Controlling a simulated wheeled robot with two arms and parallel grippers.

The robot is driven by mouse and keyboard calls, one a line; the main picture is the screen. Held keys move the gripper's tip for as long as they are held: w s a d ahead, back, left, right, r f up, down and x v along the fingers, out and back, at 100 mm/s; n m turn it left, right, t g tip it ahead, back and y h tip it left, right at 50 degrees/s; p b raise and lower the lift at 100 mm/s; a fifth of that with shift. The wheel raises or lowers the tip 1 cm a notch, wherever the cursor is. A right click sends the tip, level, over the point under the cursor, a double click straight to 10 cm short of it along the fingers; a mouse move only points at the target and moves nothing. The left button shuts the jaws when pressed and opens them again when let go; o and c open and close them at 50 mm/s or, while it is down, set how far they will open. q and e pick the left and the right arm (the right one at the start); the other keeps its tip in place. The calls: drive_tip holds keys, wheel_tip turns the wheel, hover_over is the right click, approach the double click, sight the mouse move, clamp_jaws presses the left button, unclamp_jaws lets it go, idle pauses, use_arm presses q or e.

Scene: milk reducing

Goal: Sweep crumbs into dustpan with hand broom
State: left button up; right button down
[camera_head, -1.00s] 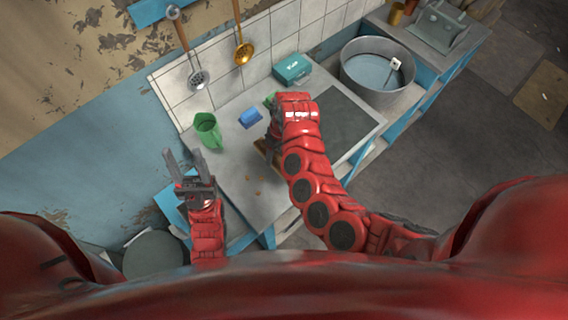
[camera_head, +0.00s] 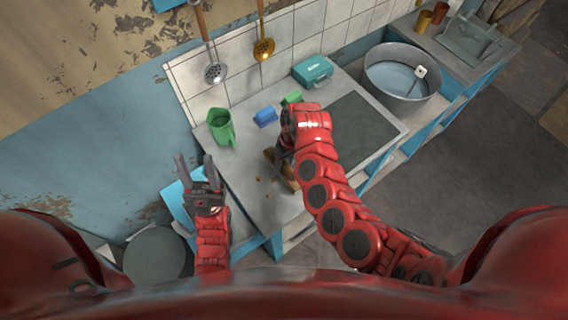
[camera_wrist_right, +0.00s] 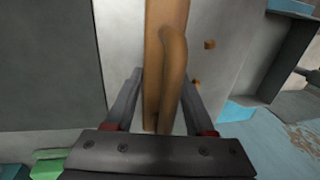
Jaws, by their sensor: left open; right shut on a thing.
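A brown wooden hand broom (camera_head: 288,178) is at the front part of the counter. My right gripper (camera_wrist_right: 163,85) is shut on its wooden handle (camera_wrist_right: 166,50); in the head view the right arm partly hides it. A few small orange-brown crumbs (camera_head: 268,195) lie on the counter left of the broom. Crumbs (camera_wrist_right: 209,44) also show beside the handle in the right wrist view. My left gripper (camera_head: 195,166) is open and empty off the counter's left end. A light-blue flat piece (camera_head: 172,204) shows beside it; I cannot tell whether it is the dustpan.
A green pitcher (camera_head: 221,127), a blue block (camera_head: 265,116), a green block (camera_head: 291,99) and a teal box (camera_head: 312,70) stand along the back of the counter (camera_head: 235,160). A metal tub (camera_head: 400,85) stands at the right. Two ladles hang on the tiled wall.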

drive_tip(key=shift+f, duration=0.2)
idle(0.5)
drive_tip(key=shift+s+a+r+p, duration=0.15)
drive_tip(key=shift+s+a+p, duration=0.4)
drive_tip(key=shift+a+p, duration=0.2)
drive_tip(key=shift+s+a+p, duration=0.4)
drive_tip(key=shift+s+a, duration=0.05)
drive_tip(key=shift+a, duration=0.1)
drive_tip(key=shift+s+a, duration=0.15)
drive_tip(key=shift+a, duration=0.1)
